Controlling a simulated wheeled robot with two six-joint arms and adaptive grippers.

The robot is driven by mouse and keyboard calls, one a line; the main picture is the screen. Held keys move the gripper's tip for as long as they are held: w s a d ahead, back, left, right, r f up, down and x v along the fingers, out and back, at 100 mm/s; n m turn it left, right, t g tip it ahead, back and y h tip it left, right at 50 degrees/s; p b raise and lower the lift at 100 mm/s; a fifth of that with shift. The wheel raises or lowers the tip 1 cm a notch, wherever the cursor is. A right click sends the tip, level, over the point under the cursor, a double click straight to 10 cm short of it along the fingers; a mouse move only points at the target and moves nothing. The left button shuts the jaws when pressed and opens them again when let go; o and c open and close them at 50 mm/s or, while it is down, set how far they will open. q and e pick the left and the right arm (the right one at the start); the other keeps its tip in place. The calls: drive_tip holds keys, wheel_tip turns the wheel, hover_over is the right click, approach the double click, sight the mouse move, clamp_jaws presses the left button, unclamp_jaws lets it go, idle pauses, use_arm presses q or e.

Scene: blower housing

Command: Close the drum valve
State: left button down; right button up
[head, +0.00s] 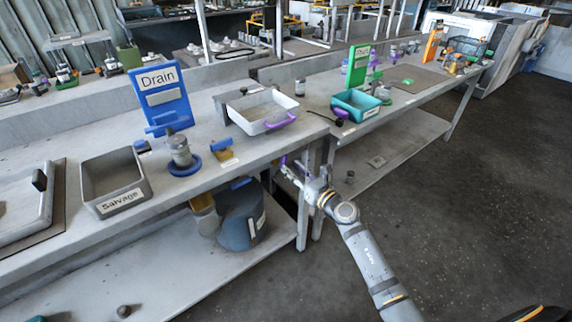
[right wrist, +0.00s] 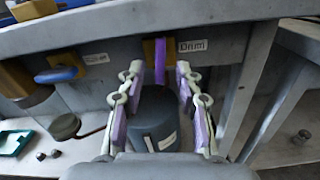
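The drum valve (right wrist: 148,50) is a yellow-brown block on the bench's front face, beside a label that seems to read "Drum". Its purple lever (right wrist: 165,60) hangs down in the right wrist view. My right gripper (right wrist: 158,75) is open, with one purple-padded finger on each side of the lever; no clear contact shows. In the head view my right gripper (head: 288,168) is at the bench front near its right leg, and the lever is hard to make out there. A dark drum (right wrist: 155,122) stands below the valve. My left gripper is not in view.
A second valve with a blue handle (right wrist: 62,75) sits left of the drum valve. The bench (head: 285,150) carries a grey Salvage tray (head: 82,180), a blue Drain sign (head: 163,92) and a white tray (head: 243,113). The floor (head: 480,190) to the right is clear.

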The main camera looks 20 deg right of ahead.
sight(286, 163)
drive_tip(key=x, duration=0.4)
drive_tip(key=shift+c, duration=0.3)
clamp_jaws()
